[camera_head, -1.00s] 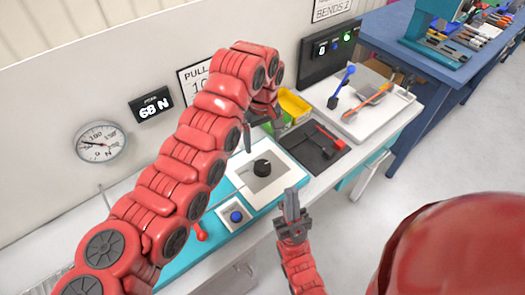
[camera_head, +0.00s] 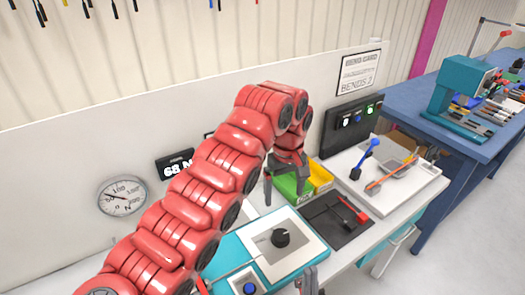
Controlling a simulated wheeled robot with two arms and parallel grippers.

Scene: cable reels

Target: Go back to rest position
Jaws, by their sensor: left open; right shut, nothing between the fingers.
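My red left arm reaches in from the lower left and bends down at the bench. My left gripper (camera_head: 285,190) is open and empty, with its dark fingers pointing down in front of the green bin (camera_head: 289,186). I cannot tell whether it touches the bin. My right gripper (camera_head: 309,282) shows only as grey fingertips at the bottom edge, shut and empty, by the front edge of the teal panel. The rest of my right arm is out of the picture.
A yellow bin (camera_head: 320,176), a dark tray (camera_head: 330,226) with a red-handled tool, and a white board (camera_head: 409,192) with blue and orange levers stand right. A dial gauge (camera_head: 122,196) is on the wall.

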